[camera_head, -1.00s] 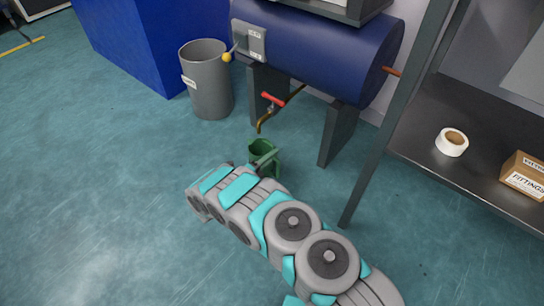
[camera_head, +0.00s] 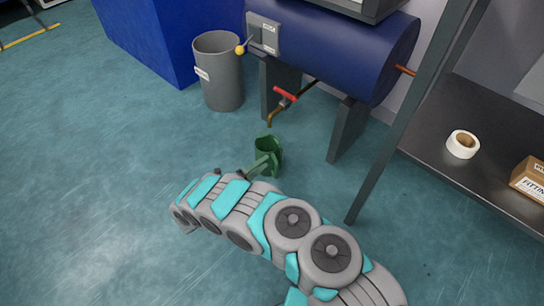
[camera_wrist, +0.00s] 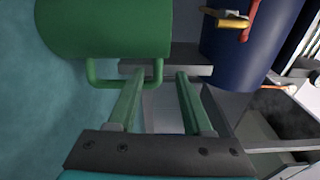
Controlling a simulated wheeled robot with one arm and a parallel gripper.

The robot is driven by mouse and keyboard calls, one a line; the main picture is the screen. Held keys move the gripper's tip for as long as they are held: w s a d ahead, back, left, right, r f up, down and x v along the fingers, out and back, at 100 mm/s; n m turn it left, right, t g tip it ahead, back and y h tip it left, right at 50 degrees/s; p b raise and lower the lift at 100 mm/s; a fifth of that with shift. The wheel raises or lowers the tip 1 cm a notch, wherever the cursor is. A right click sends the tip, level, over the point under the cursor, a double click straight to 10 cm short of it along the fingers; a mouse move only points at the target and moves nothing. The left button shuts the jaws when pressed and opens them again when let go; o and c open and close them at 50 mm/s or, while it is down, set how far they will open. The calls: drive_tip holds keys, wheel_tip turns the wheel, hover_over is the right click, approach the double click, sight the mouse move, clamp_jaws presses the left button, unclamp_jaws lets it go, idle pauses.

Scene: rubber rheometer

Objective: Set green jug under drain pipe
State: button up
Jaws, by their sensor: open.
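The green jug (camera_head: 268,150) stands upright on the floor, in front of and below the drain pipe (camera_head: 271,115), which has a red valve handle (camera_head: 286,94). My gripper (camera_head: 262,165) is open at the near side of the jug. In the wrist view the jug (camera_wrist: 105,25) fills the upper left, with its handle (camera_wrist: 103,83) pointing towards the fingers. My gripper (camera_wrist: 157,78) has its two green fingers spread, the left one overlapping the handle in the picture. I cannot tell whether they touch. The pipe end (camera_wrist: 228,20) also shows at the top right.
A blue tank (camera_head: 340,50) on dark legs (camera_head: 345,130) stands behind the jug. A grey bin (camera_head: 220,75) stands to the left. A dark shelf (camera_head: 480,125) with a tape roll (camera_head: 462,144) and a box (camera_head: 529,178) is at right. The floor at left is clear.

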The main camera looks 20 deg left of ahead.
drive_tip(key=shift+v, duration=1.1)
drive_tip(key=shift+f, duration=0.1)
idle(0.4)
